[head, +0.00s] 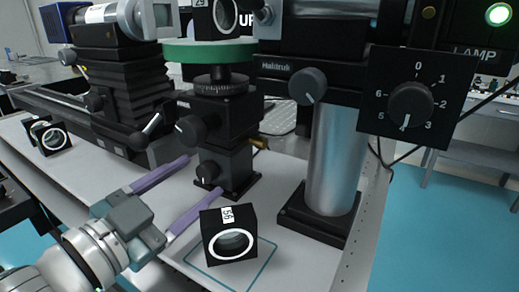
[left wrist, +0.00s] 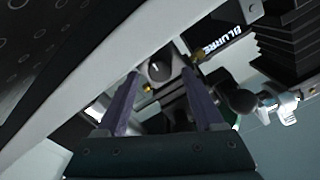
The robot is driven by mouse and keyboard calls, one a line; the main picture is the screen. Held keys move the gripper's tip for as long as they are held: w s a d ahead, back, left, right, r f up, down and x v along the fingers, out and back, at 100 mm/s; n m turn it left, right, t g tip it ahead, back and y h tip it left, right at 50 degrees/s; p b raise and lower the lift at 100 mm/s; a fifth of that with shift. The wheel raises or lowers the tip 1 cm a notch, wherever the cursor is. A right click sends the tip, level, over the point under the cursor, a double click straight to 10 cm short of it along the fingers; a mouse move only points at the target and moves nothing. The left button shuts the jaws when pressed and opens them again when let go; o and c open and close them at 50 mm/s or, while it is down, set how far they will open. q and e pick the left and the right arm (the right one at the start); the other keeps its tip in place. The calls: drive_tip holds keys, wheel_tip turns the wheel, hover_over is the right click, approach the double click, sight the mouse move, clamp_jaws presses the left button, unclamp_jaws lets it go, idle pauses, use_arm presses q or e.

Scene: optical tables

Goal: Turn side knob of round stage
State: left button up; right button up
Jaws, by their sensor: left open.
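The round stage has a green disc (head: 195,51) on top of a black stacked mount (head: 238,122). Two dark side knobs face the left: an upper knob (head: 191,128) and a lower knob (head: 208,172) with a white mark. My left gripper (head: 200,176) comes from the lower left with its two purple fingers spread, their tips around the lower knob's height. In the left wrist view a round dark knob (left wrist: 160,70) shows between the open fingertips. Whether the fingers touch it cannot be told. My right gripper is out of view.
A black cube marked 56 (head: 229,236) sits close to the nearer finger. A black bellows-like mount (head: 125,100) stands at left. Another cube (head: 49,137) is at far left.

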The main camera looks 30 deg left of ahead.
use_arm(q)
drive_tip(key=s, duration=0.8)
drive_tip(key=shift+s+a, duration=0.35)
drive_tip(key=shift+c, duration=0.3)
